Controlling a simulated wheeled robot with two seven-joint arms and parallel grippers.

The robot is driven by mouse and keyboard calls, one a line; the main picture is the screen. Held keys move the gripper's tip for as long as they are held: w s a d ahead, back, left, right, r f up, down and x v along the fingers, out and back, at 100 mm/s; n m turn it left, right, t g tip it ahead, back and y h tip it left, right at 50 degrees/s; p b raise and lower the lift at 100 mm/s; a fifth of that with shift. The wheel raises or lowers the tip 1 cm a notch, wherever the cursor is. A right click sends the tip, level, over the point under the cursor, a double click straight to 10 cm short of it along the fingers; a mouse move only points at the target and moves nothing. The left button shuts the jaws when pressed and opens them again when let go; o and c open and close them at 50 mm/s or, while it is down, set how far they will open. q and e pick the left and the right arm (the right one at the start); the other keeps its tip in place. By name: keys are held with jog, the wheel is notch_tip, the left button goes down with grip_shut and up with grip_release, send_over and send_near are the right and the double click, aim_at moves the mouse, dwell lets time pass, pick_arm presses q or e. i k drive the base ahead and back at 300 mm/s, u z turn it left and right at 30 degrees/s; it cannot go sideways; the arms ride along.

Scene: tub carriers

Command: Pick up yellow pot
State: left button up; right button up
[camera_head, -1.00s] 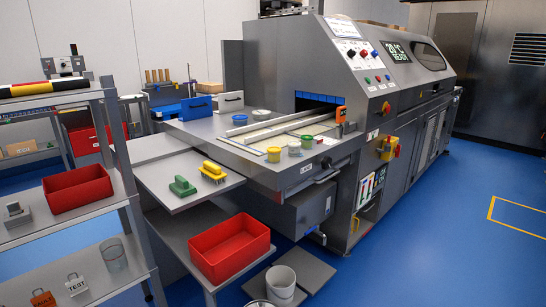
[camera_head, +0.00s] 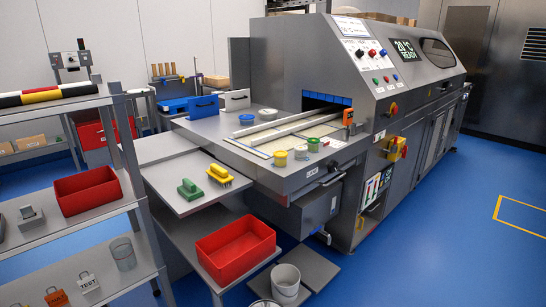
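The small yellow pot (camera_head: 280,158) stands upright on the front part of the grey machine's loading table. A pale pot (camera_head: 301,153) and a green pot (camera_head: 313,144) stand in a row to its right. Neither of my grippers shows in the head view.
A red tub (camera_head: 236,250) sits on the lower shelf. White buckets (camera_head: 286,280) stand low in front. Blue floor is clear at right.

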aim_at(281, 156)
jog(key=u, duration=0.4)
jog(key=i, duration=1.25)
jog(key=z, duration=0.05)
